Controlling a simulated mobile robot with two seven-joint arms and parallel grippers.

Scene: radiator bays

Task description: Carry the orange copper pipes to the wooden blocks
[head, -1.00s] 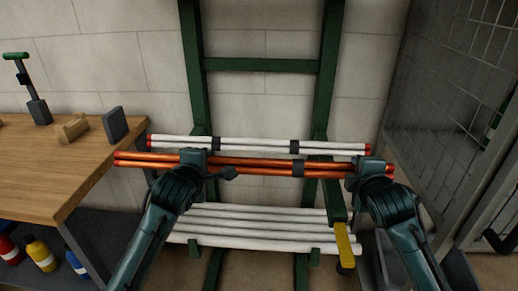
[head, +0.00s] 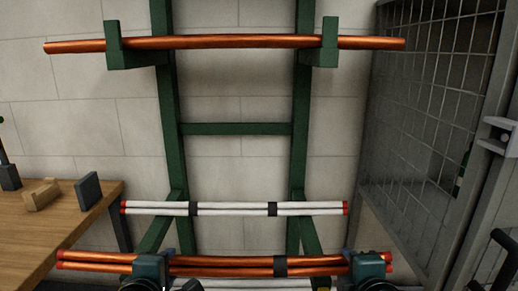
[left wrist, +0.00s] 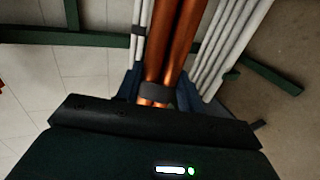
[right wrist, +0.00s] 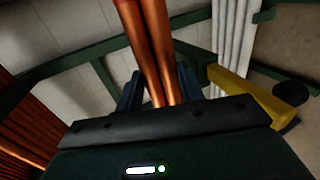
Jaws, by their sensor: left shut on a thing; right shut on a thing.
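A strapped bundle of orange copper pipes (head: 222,266) lies level across the bottom of the head view. My left gripper (head: 150,266) is shut on it left of its middle. My right gripper (head: 370,262) is shut on it near its right end. The pipes run up between the jaws in the left wrist view (left wrist: 172,50) and the right wrist view (right wrist: 150,50). The bundle is in front of the rack, apart from the white pipes. A notched wooden block (head: 42,195) sits on the workbench (head: 65,225) at the left; any others are not clear.
The green rack (head: 303,110) holds a long copper pipe (head: 220,42) high up and a bundle of white pipes (head: 232,209) lower. A dark block (head: 88,192) stands on the bench. A wire-mesh cage (head: 430,110) bounds the right. A yellow part (right wrist: 250,95) is close to my right gripper.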

